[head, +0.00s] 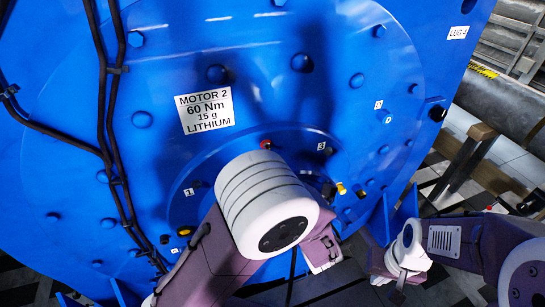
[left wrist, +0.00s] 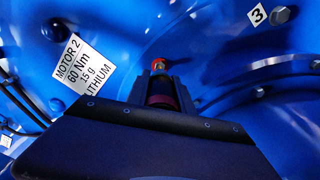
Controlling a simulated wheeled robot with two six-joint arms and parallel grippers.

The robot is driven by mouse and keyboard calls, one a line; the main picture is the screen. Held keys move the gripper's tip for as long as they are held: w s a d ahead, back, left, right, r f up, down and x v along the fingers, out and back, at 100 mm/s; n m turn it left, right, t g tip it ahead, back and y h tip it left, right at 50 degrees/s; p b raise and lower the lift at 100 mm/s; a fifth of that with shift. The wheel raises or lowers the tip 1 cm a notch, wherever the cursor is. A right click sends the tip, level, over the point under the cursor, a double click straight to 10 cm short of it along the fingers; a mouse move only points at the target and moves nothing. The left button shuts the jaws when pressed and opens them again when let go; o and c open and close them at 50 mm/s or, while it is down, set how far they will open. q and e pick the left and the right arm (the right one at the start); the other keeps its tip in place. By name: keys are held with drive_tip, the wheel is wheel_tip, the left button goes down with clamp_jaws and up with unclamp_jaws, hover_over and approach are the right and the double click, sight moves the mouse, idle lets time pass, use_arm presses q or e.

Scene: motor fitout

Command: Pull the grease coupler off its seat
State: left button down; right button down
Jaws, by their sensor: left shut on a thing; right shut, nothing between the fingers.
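In the left wrist view my left gripper (left wrist: 161,88) is shut on the grease coupler (left wrist: 161,97), a dark cylinder with a red band. The coupler points at a small red and brass fitting (left wrist: 158,64) on the blue motor face. I cannot tell whether coupler and fitting touch. In the head view the red fitting (head: 265,143) shows just above my left wrist, which hides the left fingers and the coupler. My right gripper (head: 400,276) is at the lower right, shut and empty, away from the motor face; its fingertips are small and dark.
The blue motor face (head: 290,100) fills most of the head view, with bolts and a MOTOR 2 label (head: 205,110). Black cables (head: 108,120) run down its left side. A yellow fitting (head: 341,188) sits right of my left wrist.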

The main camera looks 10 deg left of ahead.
use_arm(q)
drive_tip(key=shift+s+d, duration=0.4)
drive_tip(key=shift+s, duration=0.2)
drive_tip(key=p+v, duration=0.7)
drive_tip(key=v, duration=1.5)
idle(0.4)
drive_tip(key=shift+w+d, duration=0.1)
drive_tip(key=b+x, duration=0.3)
drive_tip(key=x, duration=0.6)
drive_tip(key=shift+w, duration=0.2)
